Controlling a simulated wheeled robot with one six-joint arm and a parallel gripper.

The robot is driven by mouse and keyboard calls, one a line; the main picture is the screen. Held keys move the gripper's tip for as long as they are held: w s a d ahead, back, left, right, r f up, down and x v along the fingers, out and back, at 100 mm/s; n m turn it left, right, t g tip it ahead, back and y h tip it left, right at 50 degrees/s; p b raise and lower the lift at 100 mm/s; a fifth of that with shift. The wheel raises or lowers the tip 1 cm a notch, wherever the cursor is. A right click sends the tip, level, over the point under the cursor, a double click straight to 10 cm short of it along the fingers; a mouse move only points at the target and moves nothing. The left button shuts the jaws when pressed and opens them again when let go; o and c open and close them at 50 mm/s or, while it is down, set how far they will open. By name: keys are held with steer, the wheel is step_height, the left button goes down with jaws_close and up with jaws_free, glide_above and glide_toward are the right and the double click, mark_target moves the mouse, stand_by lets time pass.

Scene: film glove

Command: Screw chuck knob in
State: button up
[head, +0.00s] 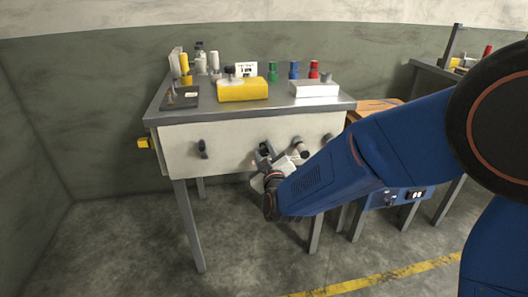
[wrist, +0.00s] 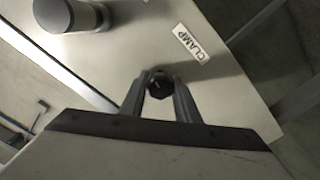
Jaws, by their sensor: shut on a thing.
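In the wrist view a small dark knob (wrist: 158,86) stands against the pale front panel (wrist: 228,78), near a "CLAMP" label (wrist: 190,43). My gripper (wrist: 160,92) is shut on this knob, one finger on each side of it. I take it to be the chuck knob. In the head view my gripper (head: 265,154) reaches up to the front panel (head: 230,146) of the bench, and my forearm and wrist hide part of that panel. The knob's shaft and how deep it sits cannot be seen.
In the head view a dark knob (head: 203,149) is on the panel's left part. The bench top (head: 208,102) holds a yellow box (head: 243,90), a white box (head: 314,89) and coloured bottles.

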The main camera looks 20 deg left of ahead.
steer(key=m, duration=0.4)
steer(key=shift+f+m, duration=0.1)
steer(key=shift+m, duration=0.2)
steer(key=m, duration=0.5)
steer(key=shift+d, duration=0.1)
steer(key=m, duration=0.9)
steer(key=shift+f+m, duration=0.1)
steer(key=shift+m, duration=0.2)
steer(key=m, duration=0.9)
steer(key=shift+m, duration=0.4)
steer(key=m, duration=0.4)
steer(key=shift+f+m, duration=0.1)
steer(key=shift+m, duration=0.2)
steer(key=m, duration=0.5)
